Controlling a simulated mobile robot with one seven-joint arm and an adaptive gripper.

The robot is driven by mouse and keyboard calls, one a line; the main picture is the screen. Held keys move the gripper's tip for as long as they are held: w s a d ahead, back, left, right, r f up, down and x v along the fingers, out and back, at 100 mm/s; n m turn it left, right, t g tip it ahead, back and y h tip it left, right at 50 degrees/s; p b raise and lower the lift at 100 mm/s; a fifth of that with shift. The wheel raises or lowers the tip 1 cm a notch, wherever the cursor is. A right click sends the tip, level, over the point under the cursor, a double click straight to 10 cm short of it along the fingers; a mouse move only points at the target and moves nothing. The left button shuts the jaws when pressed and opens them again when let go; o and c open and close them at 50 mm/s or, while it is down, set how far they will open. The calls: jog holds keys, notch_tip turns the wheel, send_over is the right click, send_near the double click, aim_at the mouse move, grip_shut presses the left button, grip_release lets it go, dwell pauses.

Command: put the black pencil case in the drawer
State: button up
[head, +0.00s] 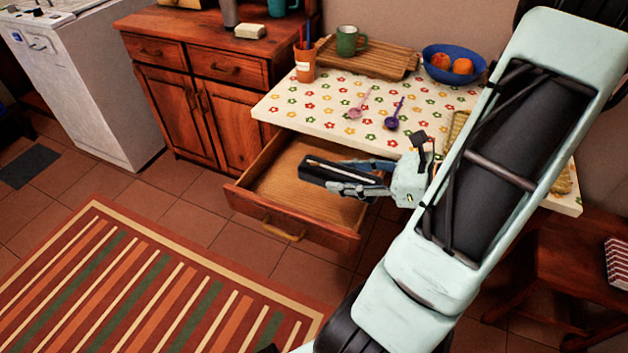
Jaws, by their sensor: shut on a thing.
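The black pencil case (318,172) is a dark, narrow case with a light strip along it. My gripper (352,177) is shut on it, coming from the right. The case appears over the open drawer (265,192); I cannot tell whether it touches the drawer bottom. The drawer is wooden, pulled out from under the table, and the part of its inside that shows is bare. My gripper and arm hide its right part.
The table (290,112) has a flowered top with an orange cup (305,66), two spoons, a wooden tray (385,62), a green mug (350,41) and a blue bowl (436,70) of fruit. A wooden cabinet (200,100) stands left. A striped rug (150,285) covers open floor.

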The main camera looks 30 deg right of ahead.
aim_at(328, 174)
jog(key=w, duration=0.1)
jog(key=w+a+f, duration=0.1)
jog(key=w, duration=0.1)
jog(key=w+f+b, duration=0.1)
jog(key=shift+w+a+f, duration=0.15)
jog(key=shift+a+f, duration=0.05)
jog(key=shift+a, duration=0.2)
jog(key=shift+w+a+f+b, duration=0.3)
jog(key=shift+w+f+b, duration=0.3)
jog(key=shift+w+f, duration=0.65)
jog(key=shift+w+a+f+b, duration=0.35)
jog(key=shift+w+f+b, duration=0.3)
jog(key=shift+f, duration=1.15)
jog(key=shift+w+a+f+b, duration=0.3)
jog(key=shift+w+f+b, duration=0.3)
jog(key=shift+w+f, duration=0.65)
jog(key=shift+s+f, duration=0.25)
jog(key=shift+s, duration=0.05)
jog(key=shift+f+b, duration=0.45)
jog(key=shift+f, duration=0.15)
jog(key=o, duration=1.2)
jog(key=shift+s+f, duration=0.1)
